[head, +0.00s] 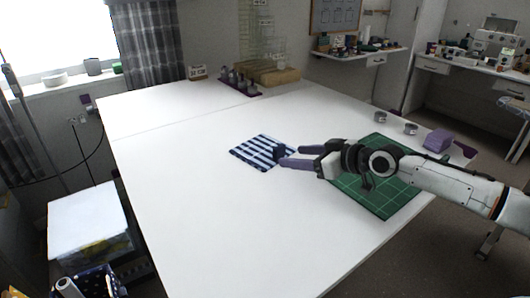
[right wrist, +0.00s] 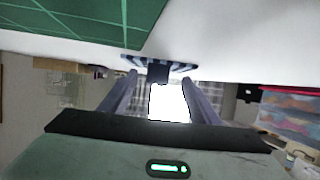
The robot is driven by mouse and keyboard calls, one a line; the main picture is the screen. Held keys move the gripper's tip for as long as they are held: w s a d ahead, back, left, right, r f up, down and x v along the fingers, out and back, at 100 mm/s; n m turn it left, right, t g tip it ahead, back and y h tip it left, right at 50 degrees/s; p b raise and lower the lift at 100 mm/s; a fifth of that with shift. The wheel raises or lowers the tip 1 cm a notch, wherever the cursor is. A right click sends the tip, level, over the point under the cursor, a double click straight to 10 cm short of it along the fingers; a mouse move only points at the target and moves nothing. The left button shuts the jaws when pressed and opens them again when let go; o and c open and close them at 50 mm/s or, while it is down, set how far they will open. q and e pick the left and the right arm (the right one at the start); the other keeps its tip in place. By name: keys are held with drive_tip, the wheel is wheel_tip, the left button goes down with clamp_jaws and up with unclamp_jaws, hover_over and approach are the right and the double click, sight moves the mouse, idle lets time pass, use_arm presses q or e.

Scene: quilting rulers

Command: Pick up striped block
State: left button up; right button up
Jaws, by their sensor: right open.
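The striped block (head: 258,151) is a flat, navy-and-white striped square lying on the white table. A small dark upright piece (head: 279,150) stands at its right edge; I cannot tell whether it is fixed to it. My right gripper (head: 291,156) is open, its purple fingers pointing left at the dark piece. In the right wrist view, the dark piece (right wrist: 158,72) shows between the fingertips, with the striped block (right wrist: 183,66) seen edge-on behind it. I cannot tell whether the fingers touch anything. My left gripper is not in view.
A green cutting mat (head: 372,200) lies under my right arm. Two small tins (head: 380,117) and a purple box (head: 437,140) are at the table's right side. A wooden box (head: 270,74) and a purple rack (head: 240,87) stand at the back. The table's left and front are clear.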

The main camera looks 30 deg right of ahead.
sight(281, 152)
drive_tip(key=x, duration=0.4)
drive_tip(key=shift+w+r, duration=0.2)
drive_tip(key=shift+w, duration=0.3)
drive_tip(key=shift+w+a+f, duration=0.15)
drive_tip(key=shift+w+f, duration=0.1)
drive_tip(key=shift+w, duration=0.15)
drive_tip(key=shift+r, duration=0.1)
drive_tip(key=c, duration=1.3)
